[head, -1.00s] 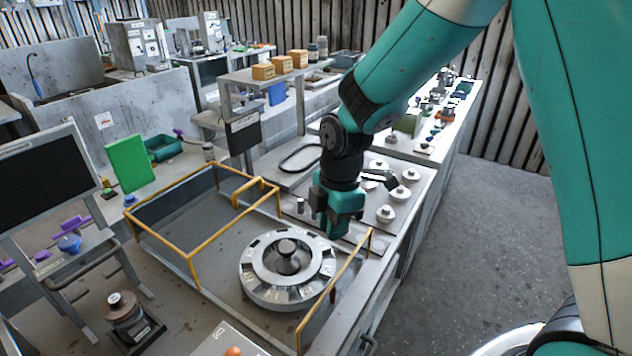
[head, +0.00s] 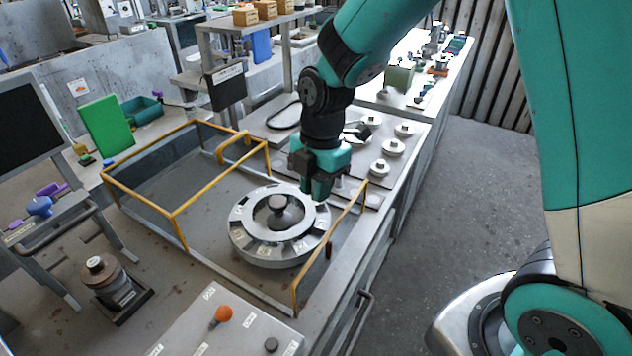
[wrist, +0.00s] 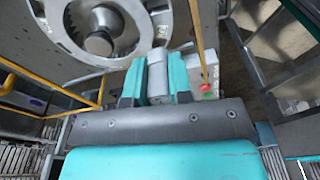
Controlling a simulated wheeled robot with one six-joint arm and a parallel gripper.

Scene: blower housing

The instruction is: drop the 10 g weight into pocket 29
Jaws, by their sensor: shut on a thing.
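My gripper (head: 318,192) points down over the back right edge of the round grey pocket ring (head: 245,247). In the wrist view its teal jaws (wrist: 157,80) are shut on a grey metal cylinder, the weight (wrist: 157,62). The weight is hidden by the jaws in the head view. The ring also shows in the wrist view (wrist: 140,15), beyond the fingertips. It has pockets around its rim and a dark central knob (head: 278,203). The pocket numbers are too small to read, so I cannot tell which is pocket 29.
A yellow guard rail (head: 176,215) stands left of the ring, and another yellow rail (head: 330,240) is close on its right. Several round metal weights (head: 393,147) sit on a plate behind my gripper. A panel with an orange knob (head: 223,313) is in front.

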